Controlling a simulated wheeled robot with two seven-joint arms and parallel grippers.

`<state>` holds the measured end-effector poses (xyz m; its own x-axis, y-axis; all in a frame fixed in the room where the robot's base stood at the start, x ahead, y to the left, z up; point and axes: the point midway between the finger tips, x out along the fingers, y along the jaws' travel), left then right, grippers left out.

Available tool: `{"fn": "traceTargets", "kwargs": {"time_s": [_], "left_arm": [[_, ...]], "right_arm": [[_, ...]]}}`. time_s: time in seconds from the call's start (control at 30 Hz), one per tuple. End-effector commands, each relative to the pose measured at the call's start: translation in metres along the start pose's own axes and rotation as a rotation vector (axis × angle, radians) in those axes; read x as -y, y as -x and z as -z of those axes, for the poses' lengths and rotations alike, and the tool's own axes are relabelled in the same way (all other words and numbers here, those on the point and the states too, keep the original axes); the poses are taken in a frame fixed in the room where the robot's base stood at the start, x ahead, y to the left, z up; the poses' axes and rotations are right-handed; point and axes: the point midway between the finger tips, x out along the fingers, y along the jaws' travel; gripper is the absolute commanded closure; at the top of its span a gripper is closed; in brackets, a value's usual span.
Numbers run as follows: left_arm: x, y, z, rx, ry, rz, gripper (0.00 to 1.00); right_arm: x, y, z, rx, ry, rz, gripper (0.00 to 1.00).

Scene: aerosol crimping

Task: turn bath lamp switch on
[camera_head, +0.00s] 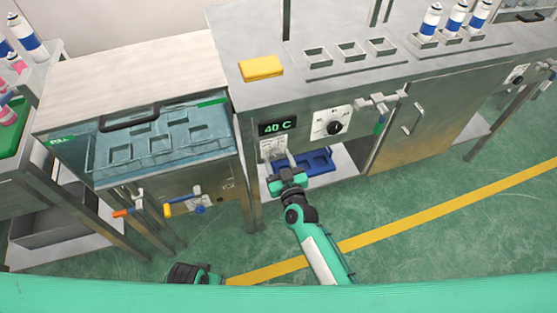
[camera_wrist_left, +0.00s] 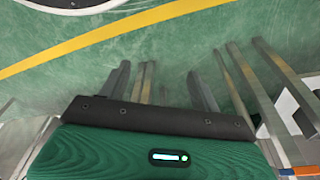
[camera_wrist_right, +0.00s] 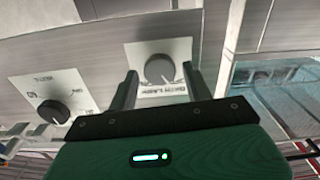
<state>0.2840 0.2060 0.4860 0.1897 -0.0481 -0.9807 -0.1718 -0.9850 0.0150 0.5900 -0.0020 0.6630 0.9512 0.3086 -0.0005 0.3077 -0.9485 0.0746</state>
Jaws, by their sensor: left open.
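The bath lamp switch (camera_wrist_right: 159,69) is a round grey knob on a white labelled plate, seen upside down in the right wrist view. In the head view its plate (camera_head: 267,147) is under the green 40 C display, partly hidden by my right gripper. My right gripper (camera_head: 284,163) is in front of this panel. In the right wrist view its fingers (camera_wrist_right: 159,84) are apart, and the knob shows between and beyond their tips; I cannot tell whether they touch it. My left gripper (camera_wrist_left: 160,82) is open and empty over the floor, with its arm low at the bottom of the head view.
A black dial (camera_head: 334,127) is right of the display, near a metal valve (camera_head: 380,102). A water bath (camera_head: 165,140) with a clear lid stands to the left. A blue tray (camera_head: 318,163) sits below the panel. A yellow sponge-like block (camera_head: 261,68) lies on the counter.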

Motion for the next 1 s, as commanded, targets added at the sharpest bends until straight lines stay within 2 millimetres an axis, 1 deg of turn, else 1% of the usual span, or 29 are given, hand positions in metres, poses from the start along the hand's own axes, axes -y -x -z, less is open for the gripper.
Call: {"fn": "traceTargets", "kwargs": {"time_s": [0.03,0.17,0.2,0.43,0.57,0.83,1.0], "left_arm": [[0.0,0.0,0.0,0.0,0.0,0.0,0.36],[0.0,0.0,-0.001,0.0,0.0,0.0,0.36],[0.0,0.0,-0.001,0.0,0.0,0.0,0.36],[0.0,-0.002,-0.002,0.005,0.0,0.0,0.36],[0.0,-0.003,-0.003,0.007,0.0,0.0,0.36],[0.001,-0.005,0.001,-0.001,-0.001,0.001,0.36],[0.001,-0.013,-0.001,0.006,-0.002,0.002,0.36]], "right_arm": [[0.0,0.0,0.0,0.0,0.0,0.0,0.6],[0.0,0.0,0.0,0.0,0.0,0.0,0.86],[0.0,0.0,0.0,0.0,0.0,0.0,0.89],[0.0,0.0,0.0,0.0,-0.015,0.0,0.89],[0.0,0.0,0.001,-0.001,-0.057,0.0,0.89],[-0.001,0.0,0.001,-0.001,-0.242,0.001,0.89],[-0.002,0.0,0.001,-0.001,-0.402,0.001,0.89]]}}
